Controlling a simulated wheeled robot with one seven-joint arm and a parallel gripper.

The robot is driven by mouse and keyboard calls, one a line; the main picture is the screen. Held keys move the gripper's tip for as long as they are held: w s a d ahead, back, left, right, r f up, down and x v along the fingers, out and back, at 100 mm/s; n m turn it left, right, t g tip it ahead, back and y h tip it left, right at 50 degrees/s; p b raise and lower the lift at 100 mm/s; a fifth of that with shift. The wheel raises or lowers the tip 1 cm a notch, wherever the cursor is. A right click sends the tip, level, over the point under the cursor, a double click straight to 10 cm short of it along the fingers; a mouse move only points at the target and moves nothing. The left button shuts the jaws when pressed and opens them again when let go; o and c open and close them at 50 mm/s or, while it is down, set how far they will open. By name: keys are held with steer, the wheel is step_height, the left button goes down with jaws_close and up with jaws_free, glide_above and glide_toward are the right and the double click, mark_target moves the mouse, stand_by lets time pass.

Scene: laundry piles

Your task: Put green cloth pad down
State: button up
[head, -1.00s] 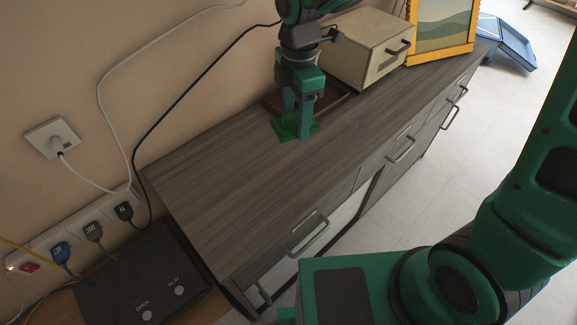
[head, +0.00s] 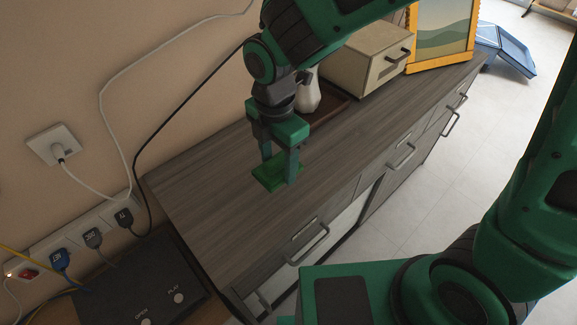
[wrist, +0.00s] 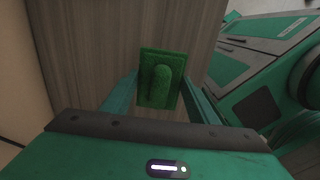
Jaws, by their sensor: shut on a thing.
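The green cloth pad (head: 268,179) is a small dark green rectangle with a raised rounded ridge on top, clear in the wrist view (wrist: 152,88). My gripper (head: 280,170) is shut on the pad and points down over the grey wood-grain dresser top (head: 215,185). The gripper's fingers stand on both sides of the pad in the wrist view. I cannot tell whether the pad's underside touches the dresser top or hangs just above it.
A white vase (head: 308,95) stands by a dark brown tray (head: 335,108) behind my gripper. A beige box (head: 362,62) and a yellow-framed picture (head: 440,35) stand farther back. The dresser top is clear around the pad. A black box (head: 140,280) sits at lower left.

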steer(key=w+d+f, duration=0.2)
steer(key=w, duration=0.1)
steer(key=shift+d+f, duration=0.2)
steer(key=shift+d, duration=0.1)
steer(key=shift+f, duration=2)
steer(key=shift+f, duration=0.15)
steer(key=o, duration=1.2)
steer(key=shift+a, duration=0.1)
steer(key=shift+w+r, duration=0.2)
steer(key=shift+r, duration=0.25)
step_height(320, 180, up, 11)
steer(key=shift+s+r, duration=0.1)
steer(key=shift+r, duration=0.1)
